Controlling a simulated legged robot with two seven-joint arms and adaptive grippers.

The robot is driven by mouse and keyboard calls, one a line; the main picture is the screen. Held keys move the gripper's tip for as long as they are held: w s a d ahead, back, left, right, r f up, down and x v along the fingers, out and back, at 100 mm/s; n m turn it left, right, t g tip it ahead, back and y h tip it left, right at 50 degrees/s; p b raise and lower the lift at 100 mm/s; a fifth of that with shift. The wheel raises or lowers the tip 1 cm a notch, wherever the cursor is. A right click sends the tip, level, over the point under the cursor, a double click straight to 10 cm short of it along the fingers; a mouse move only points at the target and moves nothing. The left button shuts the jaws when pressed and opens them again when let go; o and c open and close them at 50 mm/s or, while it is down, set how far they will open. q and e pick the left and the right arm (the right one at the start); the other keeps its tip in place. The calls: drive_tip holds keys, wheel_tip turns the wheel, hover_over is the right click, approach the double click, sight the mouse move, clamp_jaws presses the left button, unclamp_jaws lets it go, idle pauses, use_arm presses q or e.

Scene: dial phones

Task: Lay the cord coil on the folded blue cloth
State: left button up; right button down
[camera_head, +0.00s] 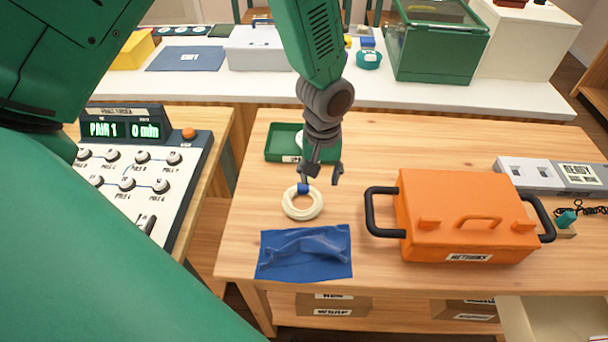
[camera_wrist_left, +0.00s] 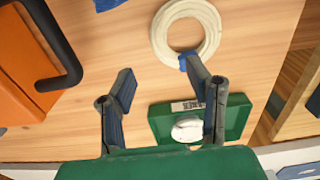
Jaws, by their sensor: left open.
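The cord coil (camera_head: 302,215) is a cream ring with a blue tie, lying on the wooden table just behind the folded blue cloth (camera_head: 290,265). The cloth lies rumpled near the table's front edge, and the coil is apart from it. My left gripper (camera_head: 321,180) is open and empty, pointing down just behind the coil. In the left wrist view, one fingertip of the gripper (camera_wrist_left: 158,75) is at the blue tie of the coil (camera_wrist_left: 160,35); I cannot tell whether they touch. The other finger stands well to the left. My right gripper is not in view.
An orange case (camera_head: 450,245) with black handles stands to the right. A green tray (camera_head: 280,152) lies behind the gripper, with a white item in it (camera_wrist_left: 187,130). A control panel (camera_head: 130,175) is on the left. A grey device (camera_head: 530,175) sits at the right.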

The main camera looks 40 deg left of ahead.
sight(318, 199)
use_arm(q)
drive_tip(key=f, duration=0.3)
drive_tip(key=shift+a, duration=0.2)
drive_tip(key=f, duration=0.2)
drive_tip(key=d+f, duration=0.1)
drive_tip(key=f, duration=0.1)
drive_tip(key=shift+s, duration=0.2)
drive_tip(key=shift+f, duration=0.5)
drive_tip(key=shift+a, duration=0.15)
drive_tip(key=shift+a, duration=0.1)
clamp_jaws()
